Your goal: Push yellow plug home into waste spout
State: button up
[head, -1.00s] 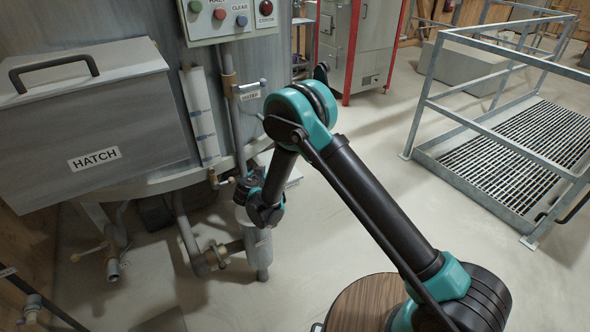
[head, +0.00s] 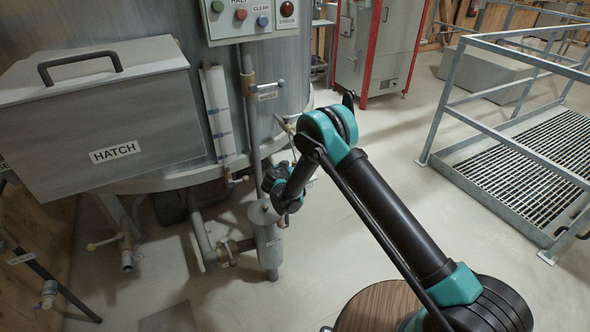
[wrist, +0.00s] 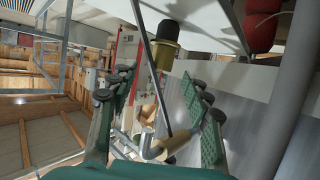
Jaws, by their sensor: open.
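I cannot make out a yellow plug for certain in either view. In the wrist view, a dark cylinder with an olive-yellow end (wrist: 164,46) is beyond the fingers and apart from them; I cannot tell what it is. No spout is clearly marked as the waste spout; a grey vertical pipe body (head: 268,243) stands under the tank. My gripper (wrist: 160,86) is open and nothing shows held between its ribbed green fingers. In the head view my wrist (head: 287,190) is just right of the top of that pipe body, and the fingers are hidden.
The tank's hatch (head: 112,150) juts out at the left, and the control panel (head: 240,18) is above. A thin vertical pipe (head: 247,110) runs down the tank. A valve pipe (head: 126,258) is at lower left. The railed grate (head: 525,165) is at right; open floor lies between.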

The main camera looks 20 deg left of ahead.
jog(key=x, duration=0.5)
jog(key=shift+a, duration=0.15)
jog(key=shift+c, duration=0.5)
grip_shut()
